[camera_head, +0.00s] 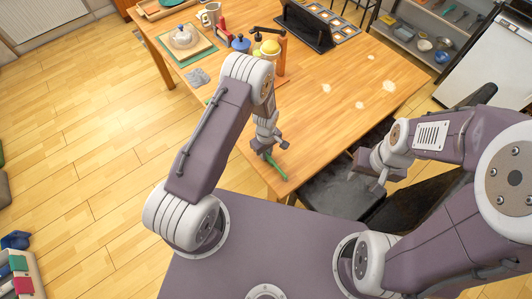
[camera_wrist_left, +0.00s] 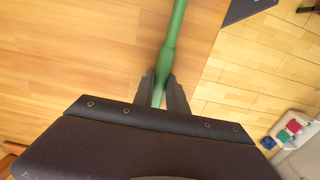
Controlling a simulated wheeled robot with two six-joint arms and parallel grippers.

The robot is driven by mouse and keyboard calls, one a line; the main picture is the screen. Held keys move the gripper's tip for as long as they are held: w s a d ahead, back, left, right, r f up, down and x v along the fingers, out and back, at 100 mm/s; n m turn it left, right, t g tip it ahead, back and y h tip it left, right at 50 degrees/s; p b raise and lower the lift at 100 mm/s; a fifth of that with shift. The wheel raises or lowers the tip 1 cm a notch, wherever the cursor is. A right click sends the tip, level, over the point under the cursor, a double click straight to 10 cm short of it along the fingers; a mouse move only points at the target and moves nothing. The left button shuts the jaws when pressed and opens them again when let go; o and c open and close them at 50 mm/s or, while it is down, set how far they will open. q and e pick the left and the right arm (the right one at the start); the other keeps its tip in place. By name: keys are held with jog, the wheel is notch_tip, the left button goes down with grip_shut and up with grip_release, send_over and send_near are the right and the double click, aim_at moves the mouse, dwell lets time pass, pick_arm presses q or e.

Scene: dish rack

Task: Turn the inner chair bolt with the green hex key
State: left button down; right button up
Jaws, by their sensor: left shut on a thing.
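My left gripper (camera_head: 268,150) is shut on the green hex key (camera_head: 276,168), above the near corner of the wooden table. In the left wrist view the green hex key (camera_wrist_left: 170,45) runs up from between the fingertips (camera_wrist_left: 163,88) and out of the top of the picture. The dark chair (camera_head: 340,195) stands at the table's near right edge. I cannot make out the inner bolt on it. My right gripper (camera_head: 367,176) hangs over the chair seat with its fingers apart and nothing seen between them.
The wooden table (camera_head: 345,85) is largely clear at its near right, with a few pale spots. A teapot (camera_head: 183,37) on a board, a mug (camera_head: 210,14) and a dark dish rack (camera_head: 305,26) stand toward the back. A shelf (camera_head: 436,45) is at the back right.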

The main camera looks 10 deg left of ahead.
pick_arm(q)
notch_tip(320, 180, up, 6)
jog(key=p, duration=0.4)
jog(key=shift+p, duration=0.4)
jog(key=shift+w, duration=0.1)
